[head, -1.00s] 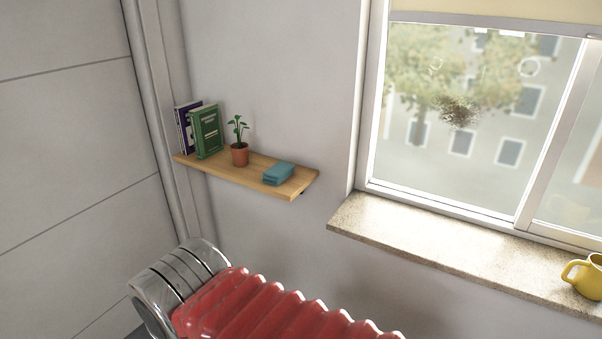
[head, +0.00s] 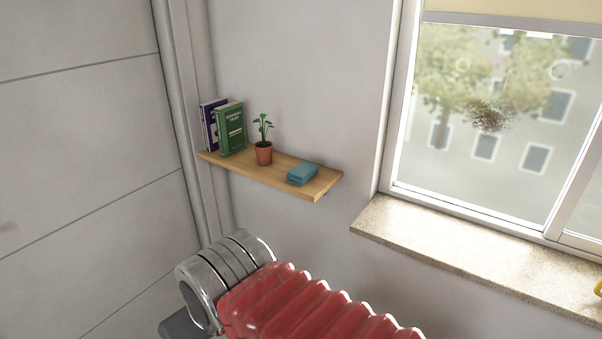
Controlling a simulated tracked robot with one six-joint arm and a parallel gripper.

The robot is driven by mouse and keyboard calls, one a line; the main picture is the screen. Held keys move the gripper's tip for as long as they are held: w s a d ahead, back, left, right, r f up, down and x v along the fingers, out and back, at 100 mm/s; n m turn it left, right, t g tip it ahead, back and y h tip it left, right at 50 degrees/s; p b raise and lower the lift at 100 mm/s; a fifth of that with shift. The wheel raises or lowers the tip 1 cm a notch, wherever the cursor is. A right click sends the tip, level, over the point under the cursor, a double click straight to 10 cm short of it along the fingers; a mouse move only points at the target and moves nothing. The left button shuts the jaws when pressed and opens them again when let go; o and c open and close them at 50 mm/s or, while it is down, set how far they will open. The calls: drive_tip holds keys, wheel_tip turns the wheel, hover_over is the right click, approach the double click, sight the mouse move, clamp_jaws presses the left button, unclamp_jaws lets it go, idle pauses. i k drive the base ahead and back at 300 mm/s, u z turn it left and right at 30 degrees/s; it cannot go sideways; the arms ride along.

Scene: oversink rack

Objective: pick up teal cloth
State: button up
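The teal cloth (head: 303,174) lies folded near the right end of a wooden wall shelf (head: 325,183). A small potted plant stands to its left, with a gap between them. My arm, with a red ribbed sleeve and a metal joint, shows below the shelf at the bottom of the view. My gripper is not in view.
The plant (head: 264,153) is in a terracotta pot. Green (head: 231,128) and purple (head: 209,127) books stand at the shelf's left end. A stone window sill (head: 450,244) is to the right, below a window. A yellow item (head: 598,288) is cut off at the right edge.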

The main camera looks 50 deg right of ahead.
sight(300, 174)
drive_tip(key=u, duration=0.05)
drive_tip(key=i, duration=0.95)
drive_tip(key=z, duration=0.05)
